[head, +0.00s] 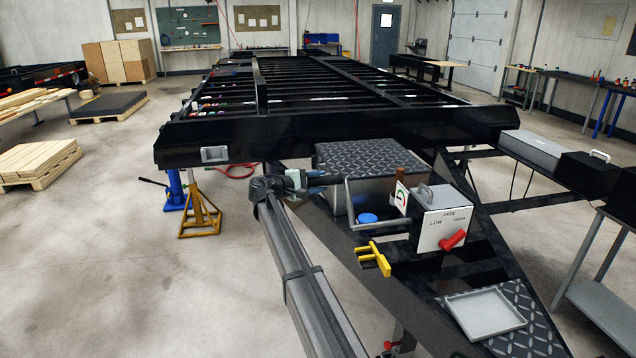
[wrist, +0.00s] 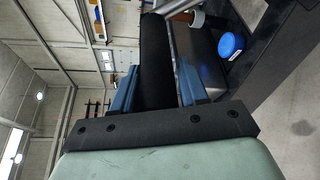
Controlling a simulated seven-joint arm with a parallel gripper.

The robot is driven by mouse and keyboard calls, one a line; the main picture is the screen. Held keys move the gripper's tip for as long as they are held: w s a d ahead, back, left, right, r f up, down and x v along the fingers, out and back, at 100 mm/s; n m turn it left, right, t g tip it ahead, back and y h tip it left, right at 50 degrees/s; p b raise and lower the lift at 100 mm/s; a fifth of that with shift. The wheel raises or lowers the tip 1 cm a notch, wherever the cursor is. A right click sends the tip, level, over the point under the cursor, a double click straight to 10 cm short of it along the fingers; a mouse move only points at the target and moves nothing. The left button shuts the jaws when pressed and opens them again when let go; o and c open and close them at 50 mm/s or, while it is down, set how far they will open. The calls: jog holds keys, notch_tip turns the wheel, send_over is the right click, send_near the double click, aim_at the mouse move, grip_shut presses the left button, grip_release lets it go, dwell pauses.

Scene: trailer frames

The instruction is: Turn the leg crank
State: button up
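The leg crank (head: 351,212) is a bent grey bar left of the grey gear box (head: 440,215) on the trailer's front frame. Its arm runs down from the grip and then right towards the box. My gripper (head: 318,181) has blue fingers and is at the crank's grip end, left of the box. In the wrist view the black cylindrical grip (wrist: 157,60) fills the space between my fingers (wrist: 156,88), which look closed on its sides. The grip is mostly hidden in the head view. The red selector knob (head: 452,240) points up and right towards HIGH.
A yellow handle (head: 374,258), a blue round cap (head: 367,218) and a small gauge plate (head: 401,197) are near the crank. A grey tray (head: 484,313) lies on the front tread plate. A yellow jack stand (head: 199,208) is at left. Open floor lies left of my arm.

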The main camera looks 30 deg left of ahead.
jog(key=shift+o, duration=1.3)
jog(key=shift+d, duration=0.1)
jog(key=shift+s, duration=0.1)
jog(key=v, duration=1.3)
jog(key=shift+s+a, duration=0.2)
jog(key=shift+s, duration=0.15)
jog(key=shift+w+r, duration=0.1)
